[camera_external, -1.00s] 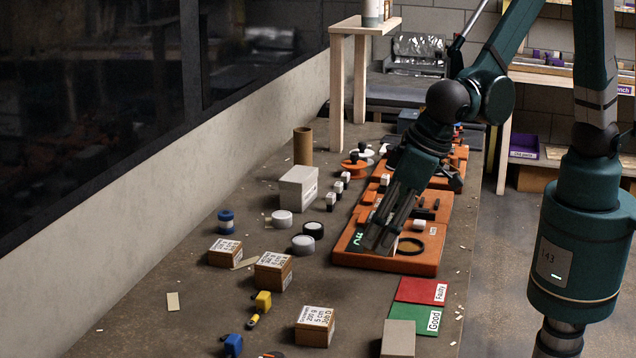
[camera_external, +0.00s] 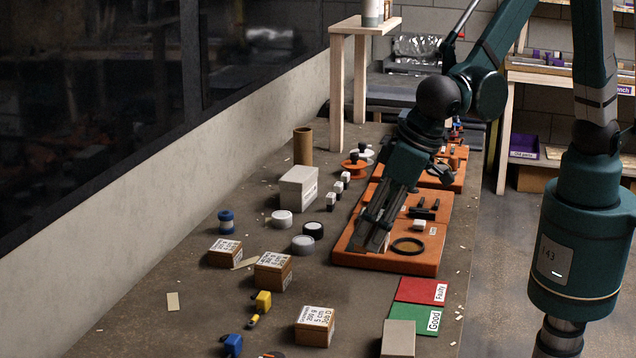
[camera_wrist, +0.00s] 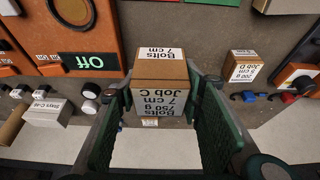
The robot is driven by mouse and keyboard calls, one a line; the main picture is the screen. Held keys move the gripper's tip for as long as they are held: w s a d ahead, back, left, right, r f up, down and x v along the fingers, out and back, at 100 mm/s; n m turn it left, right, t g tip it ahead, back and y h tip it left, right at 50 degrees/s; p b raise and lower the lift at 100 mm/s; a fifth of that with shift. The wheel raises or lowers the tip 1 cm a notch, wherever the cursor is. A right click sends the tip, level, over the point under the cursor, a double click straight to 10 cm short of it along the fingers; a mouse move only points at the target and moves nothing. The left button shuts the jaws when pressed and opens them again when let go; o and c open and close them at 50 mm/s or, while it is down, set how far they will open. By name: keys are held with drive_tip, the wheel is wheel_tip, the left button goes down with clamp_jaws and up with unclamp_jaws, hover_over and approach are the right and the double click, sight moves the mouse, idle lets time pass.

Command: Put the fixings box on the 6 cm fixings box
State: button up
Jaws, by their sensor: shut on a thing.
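My gripper (camera_external: 371,241) is over the left near part of the orange board in the external view. In the wrist view a brown box with a white label reading Bolts, 7 cm, 750 g, Job C (camera_wrist: 160,72) sits between the two green fingers, which are shut on it. In the external view it is mostly hidden by the fingers. Two wooden boxes with white labels, one box (camera_external: 273,271) and another box (camera_external: 225,252), stand on the bench to the left. Their sizes are too small to read surely. A 5 cm Job D box (camera_external: 315,326) stands nearer.
The orange board (camera_external: 420,264) carries a black ring and small parts. Red Faulty (camera_external: 420,290) and green Good (camera_external: 414,318) mats lie nearer, beside a grey block (camera_external: 398,340). A white box (camera_external: 298,188) and several round pieces stand left of the board. A yellow item (camera_external: 263,301) lies between boxes.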

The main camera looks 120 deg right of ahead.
drive_tip(key=w+d+r+p, duration=0.2)
drive_tip(key=w+d+p, duration=0.2)
drive_tip(key=w+d, duration=0.2)
drive_tip(key=w+d+r+p, duration=0.3)
drive_tip(key=w+d, duration=0.3)
drive_tip(key=w, duration=0.4)
drive_tip(key=shift+w+r+p, duration=0.3)
drive_tip(key=shift+w+p, duration=0.05)
drive_tip(key=shift+p, duration=0.15)
hover_over(265, 258)
drive_tip(key=s+a, duration=0.1)
drive_tip(key=shift+s+a+f, duration=0.1)
drive_tip(key=shift+f, duration=1.45)
drive_tip(key=shift+a+f, duration=0.1)
drive_tip(key=shift+f, duration=1.45)
drive_tip(key=shift+f, duration=0.1)
drive_tip(key=shift+f, duration=1.8)
drive_tip(key=shift+f+b, duration=0.15)
drive_tip(key=shift+b, duration=0.15)
